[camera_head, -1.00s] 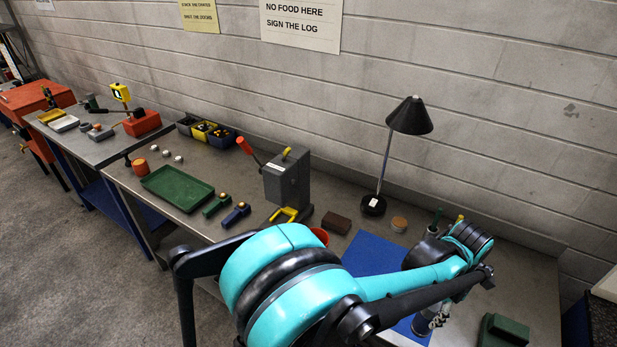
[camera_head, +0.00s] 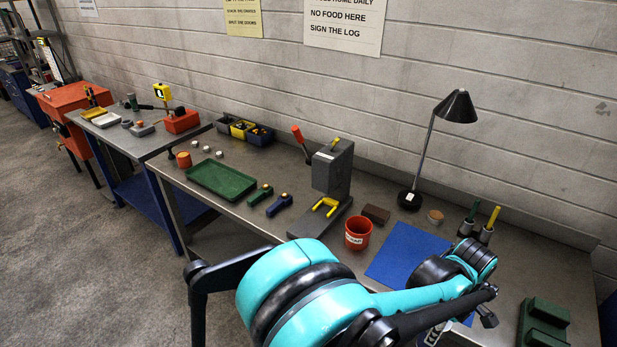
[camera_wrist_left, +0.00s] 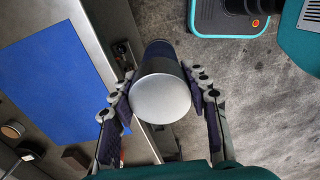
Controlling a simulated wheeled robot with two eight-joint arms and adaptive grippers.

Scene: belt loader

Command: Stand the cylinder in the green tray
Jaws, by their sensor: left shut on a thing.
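A cylinder (camera_wrist_left: 162,98) with a silver-grey end and a dark side fills the middle of the left wrist view. My left gripper (camera_wrist_left: 158,80) is shut on it, with one finger on each side. In the head view my left arm hides most of that gripper, which is low at the right near the bench's front edge; the cylinder cannot be made out there. The green tray (camera_head: 221,180) lies flat and empty on the bench, left of the grey press, far to the left of my gripper. My right gripper is not in view.
Green and blue handled pieces (camera_head: 260,194) lie right of the tray.

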